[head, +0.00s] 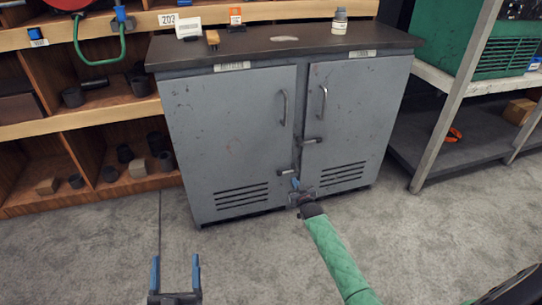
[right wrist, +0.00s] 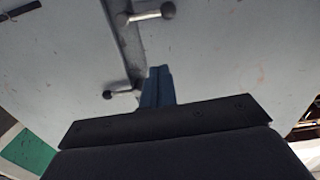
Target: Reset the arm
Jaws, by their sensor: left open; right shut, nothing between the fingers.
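My right arm, in a green sleeve, reaches toward the grey two-door cabinet (head: 235,125) in the head view. My right gripper (head: 296,185) is shut and empty, low in front of the cabinet near the seam between the doors. In the right wrist view its blue fingers (right wrist: 158,86) are together beside a lower latch knob (right wrist: 108,94); whether they touch it I cannot tell. An upper latch knob (right wrist: 167,10) also shows there. My left gripper (head: 176,268) is open and empty, over the floor at the bottom left. Both cabinet doors appear closed.
A wooden shelf unit (head: 90,129) with pipe fittings stands left. A metal rack (head: 455,100) with a green machine (head: 508,58) stands right. A bottle (head: 340,22) and small items are on the cabinet top. Grey floor (head: 90,255) is clear in front.

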